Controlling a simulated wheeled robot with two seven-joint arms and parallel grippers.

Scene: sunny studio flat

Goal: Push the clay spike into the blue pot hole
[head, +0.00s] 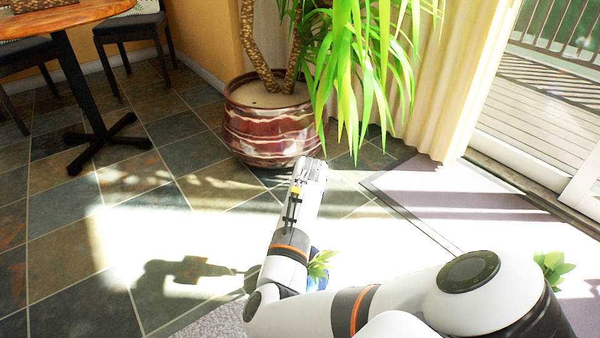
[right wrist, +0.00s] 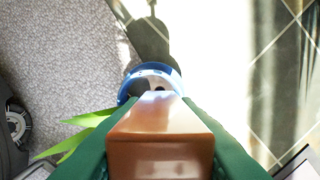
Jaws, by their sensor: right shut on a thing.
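The blue pot (right wrist: 152,72) stands below my right gripper (right wrist: 158,104) in the right wrist view, with its rim and part of its inside showing. A dark patch and a small dark spot show inside it. My right gripper's green fingers are shut on the brown, glossy clay spike (right wrist: 160,125). The spike's far end overlaps the pot in this view; its tip is hidden, so I cannot tell whether it touches the pot. In the head view the blue pot (head: 321,284) is mostly hidden behind my arm, and the fingers are not visible. My left gripper is not in view.
Green leaves (right wrist: 76,138) stick out beside the pot. A grey carpet (right wrist: 60,60) lies on one side, sunlit tiles (right wrist: 215,50) on the other. A large red-brown planter (head: 268,130) with a tall plant stands beyond my arm. A table (head: 55,22) stands at far left.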

